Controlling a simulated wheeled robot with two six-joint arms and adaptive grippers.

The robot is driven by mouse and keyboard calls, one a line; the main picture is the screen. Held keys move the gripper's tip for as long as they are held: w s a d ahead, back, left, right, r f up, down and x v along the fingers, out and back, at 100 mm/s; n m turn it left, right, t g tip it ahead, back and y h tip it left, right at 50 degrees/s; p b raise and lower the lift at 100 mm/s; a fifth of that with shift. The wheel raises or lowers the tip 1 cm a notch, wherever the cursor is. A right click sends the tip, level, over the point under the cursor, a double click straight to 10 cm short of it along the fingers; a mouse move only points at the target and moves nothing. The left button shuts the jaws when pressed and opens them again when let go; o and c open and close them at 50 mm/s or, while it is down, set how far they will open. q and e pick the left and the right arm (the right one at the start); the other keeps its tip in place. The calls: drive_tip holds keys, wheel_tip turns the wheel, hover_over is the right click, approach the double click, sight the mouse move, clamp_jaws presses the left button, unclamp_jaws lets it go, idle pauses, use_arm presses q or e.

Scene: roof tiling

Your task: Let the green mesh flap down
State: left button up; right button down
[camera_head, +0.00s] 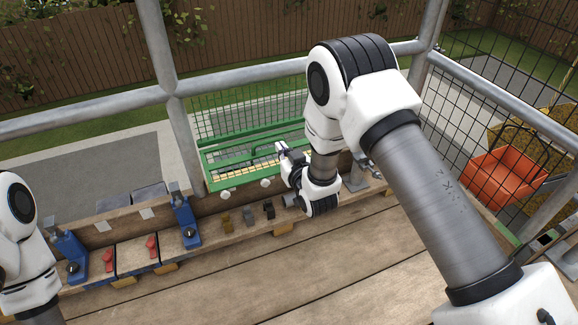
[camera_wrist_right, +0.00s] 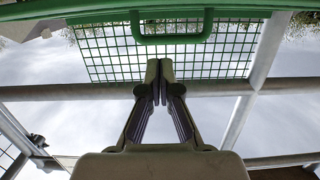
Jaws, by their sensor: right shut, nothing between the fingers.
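The green mesh flap (camera_head: 238,117) stands raised at the guardrail in the head view, behind the green frame (camera_head: 213,177). In the wrist view, its grid (camera_wrist_right: 105,50) hangs across the top of the picture, with a green handle (camera_wrist_right: 173,39) in front of it. My right gripper (camera_head: 281,150) is in front of the flap's right part. In the wrist view my right gripper (camera_wrist_right: 160,66) is shut and empty, its fingertips just below the handle in the picture; I cannot tell whether they touch it. My left arm shows at the left edge, its gripper out of frame.
Grey posts and rails (camera_head: 175,120) border the wooden deck (camera_head: 330,265). Blue clamps (camera_head: 186,222) and red levers (camera_head: 152,246) sit along the plank (camera_head: 215,237) at left. The deck's middle is clear.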

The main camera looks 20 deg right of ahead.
sight(269, 148)
drive_tip(key=shift+w+f+b, duration=0.2)
drive_tip(key=shift+w, duration=0.35)
drive_tip(key=shift+w+f+b, duration=0.15)
drive_tip(key=shift+w+b, duration=0.05)
drive_tip(key=shift+w, duration=0.35)
drive_tip(key=f+b, duration=0.2)
drive_tip(key=f, duration=0.1)
drive_tip(key=shift+w+f, duration=0.2)
drive_tip(key=shift+f, duration=0.1)
use_arm(q)
wheel_tip(269, 148, down, 3)
drive_tip(key=shift+f, duration=0.2)
drive_tip(key=shift+f, duration=0.1)
use_arm(e)
drive_tip(key=shift+f, duration=0.2)
